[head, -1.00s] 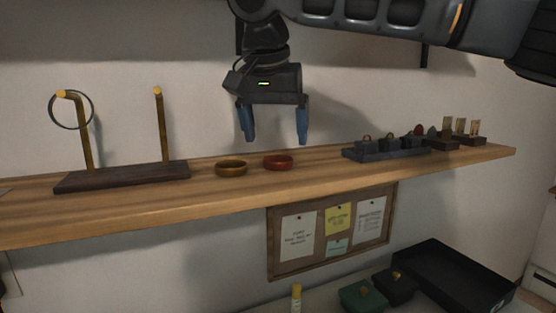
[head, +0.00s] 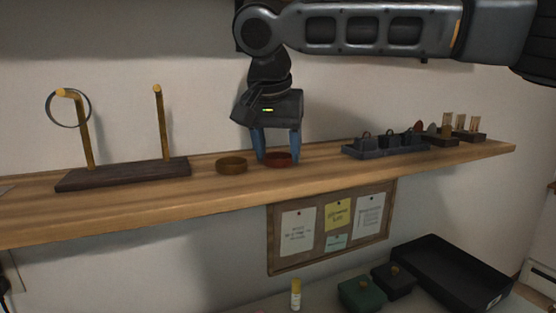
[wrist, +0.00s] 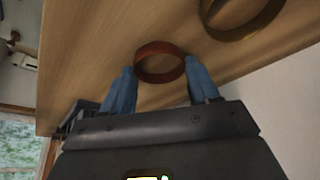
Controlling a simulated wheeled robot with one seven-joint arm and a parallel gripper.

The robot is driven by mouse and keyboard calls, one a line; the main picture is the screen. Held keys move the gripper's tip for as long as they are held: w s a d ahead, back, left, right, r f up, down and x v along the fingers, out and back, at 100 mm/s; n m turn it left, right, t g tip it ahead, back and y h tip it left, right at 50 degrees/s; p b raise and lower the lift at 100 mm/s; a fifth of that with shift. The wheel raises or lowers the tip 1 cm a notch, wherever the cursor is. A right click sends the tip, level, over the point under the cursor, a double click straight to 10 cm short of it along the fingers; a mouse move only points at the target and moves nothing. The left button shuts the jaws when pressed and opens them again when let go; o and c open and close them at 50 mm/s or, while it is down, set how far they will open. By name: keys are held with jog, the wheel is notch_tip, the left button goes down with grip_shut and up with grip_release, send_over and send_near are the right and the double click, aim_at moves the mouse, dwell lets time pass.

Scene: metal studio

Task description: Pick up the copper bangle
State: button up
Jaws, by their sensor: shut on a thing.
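The copper bangle (head: 279,162), a reddish ring, lies flat on the wooden shelf (head: 130,205). My gripper (head: 277,158) points down over it, with its blue fingers on either side of the ring. In the wrist view the copper bangle (wrist: 160,78) sits between the two fingers, which are shut on its outer sides. It appears to rest on the shelf still. A brownish, brass-coloured bangle (head: 231,166) lies just to its left, apart from my fingers; it also shows in the wrist view (wrist: 243,34).
A dark stand with two golden posts (head: 125,174) stands at left, a dark ring (head: 55,120) hanging on one post. The shelf's front edge is clear.

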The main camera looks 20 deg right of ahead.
jog(key=c, duration=0.5)
jog(key=shift+o, duration=0.2)
jog(key=shift+r, duration=0.1)
